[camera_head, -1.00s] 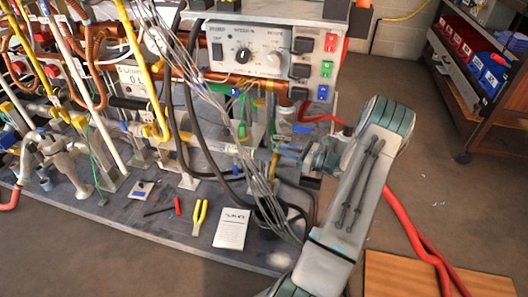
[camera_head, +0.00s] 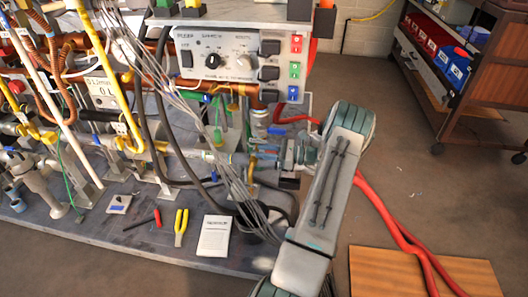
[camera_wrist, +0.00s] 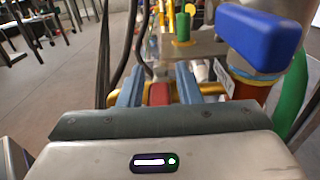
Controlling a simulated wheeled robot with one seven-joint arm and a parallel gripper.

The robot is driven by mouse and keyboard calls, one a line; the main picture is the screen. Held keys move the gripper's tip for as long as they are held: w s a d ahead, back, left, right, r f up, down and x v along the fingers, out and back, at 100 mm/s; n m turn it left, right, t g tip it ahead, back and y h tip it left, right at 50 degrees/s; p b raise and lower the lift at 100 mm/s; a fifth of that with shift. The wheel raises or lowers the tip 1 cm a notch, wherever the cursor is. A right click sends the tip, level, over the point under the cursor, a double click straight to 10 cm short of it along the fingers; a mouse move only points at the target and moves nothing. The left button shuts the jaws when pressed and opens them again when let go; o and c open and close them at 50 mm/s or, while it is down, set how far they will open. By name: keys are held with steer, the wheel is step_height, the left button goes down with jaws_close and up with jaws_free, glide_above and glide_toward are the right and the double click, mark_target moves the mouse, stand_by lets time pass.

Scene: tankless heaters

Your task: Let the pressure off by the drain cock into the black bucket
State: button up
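My gripper (camera_head: 265,160) reaches left into the rig, low under the control box. In the wrist view its two blue-grey fingers (camera_wrist: 159,90) are apart, with a small red piece (camera_wrist: 159,94) showing between them. The red piece may be the drain cock's handle; I cannot tell whether the fingers touch it. A yellow bar or pipe (camera_wrist: 208,88) runs just beyond the fingers. A dark round shape (camera_head: 262,226), possibly the black bucket, stands on the base board behind grey cables, mostly hidden. No water is visible.
A large blue handle (camera_wrist: 258,36) and a green-topped fitting (camera_wrist: 182,27) are close to the gripper. The control box (camera_head: 216,54) sits above. Red hoses (camera_head: 392,220) cross the floor at right.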

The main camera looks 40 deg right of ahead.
steer(key=shift+o, duration=0.3)
steer(key=p+v, duration=0.2)
steer(key=v, duration=1.1)
steer(key=shift+s+d+p, duration=0.25)
steer(key=shift+p, duration=0.1)
steer(key=shift+a, duration=0.1)
